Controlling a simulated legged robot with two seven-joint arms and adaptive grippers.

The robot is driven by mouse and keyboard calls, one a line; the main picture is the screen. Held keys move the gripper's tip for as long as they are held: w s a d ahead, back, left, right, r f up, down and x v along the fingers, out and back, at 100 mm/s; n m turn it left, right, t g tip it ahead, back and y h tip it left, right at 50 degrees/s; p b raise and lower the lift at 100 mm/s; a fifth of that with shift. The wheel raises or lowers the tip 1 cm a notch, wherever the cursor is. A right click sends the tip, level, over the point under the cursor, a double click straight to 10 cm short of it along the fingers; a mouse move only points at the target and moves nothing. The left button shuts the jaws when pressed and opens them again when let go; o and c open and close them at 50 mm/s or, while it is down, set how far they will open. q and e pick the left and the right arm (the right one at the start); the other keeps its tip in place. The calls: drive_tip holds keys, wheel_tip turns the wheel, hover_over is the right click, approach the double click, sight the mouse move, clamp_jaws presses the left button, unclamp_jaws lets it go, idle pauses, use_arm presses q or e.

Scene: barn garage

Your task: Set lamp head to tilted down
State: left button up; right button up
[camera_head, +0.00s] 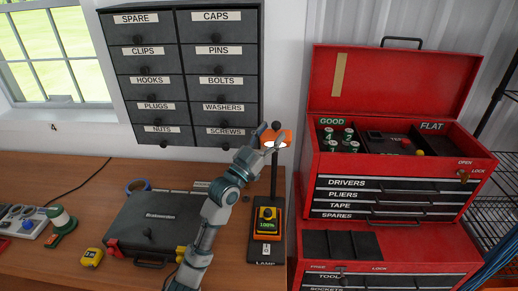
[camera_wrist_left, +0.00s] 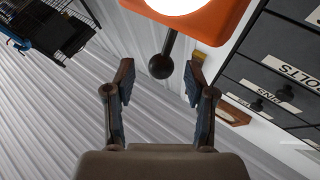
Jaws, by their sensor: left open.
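The lamp has an orange head (camera_head: 286,134) with a bright white face, on a thin dark post (camera_head: 274,180) above a black base (camera_head: 265,252). In the left wrist view the orange head (camera_wrist_left: 208,22) is at the top. A black rod ending in a ball knob (camera_wrist_left: 161,66) sticks out from near it. My left gripper (camera_head: 270,138) is at the lamp head in the head view and partly covers it. In the wrist view my left gripper (camera_wrist_left: 161,75) is open, with the knob in line between its fingertips; contact cannot be told. My right gripper is not in view.
A labelled drawer cabinet (camera_head: 182,75) hangs on the wall behind the lamp. A red toolbox (camera_head: 395,165) with its lid raised stands to the right. A dark case (camera_head: 155,222), a yellow tape measure (camera_head: 91,258) and a blue tape roll (camera_head: 138,186) lie on the wooden bench (camera_head: 70,185).

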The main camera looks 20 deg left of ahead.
use_arm(q)
drive_tip(key=v, duration=0.9)
drive_tip(key=shift+w, duration=0.15)
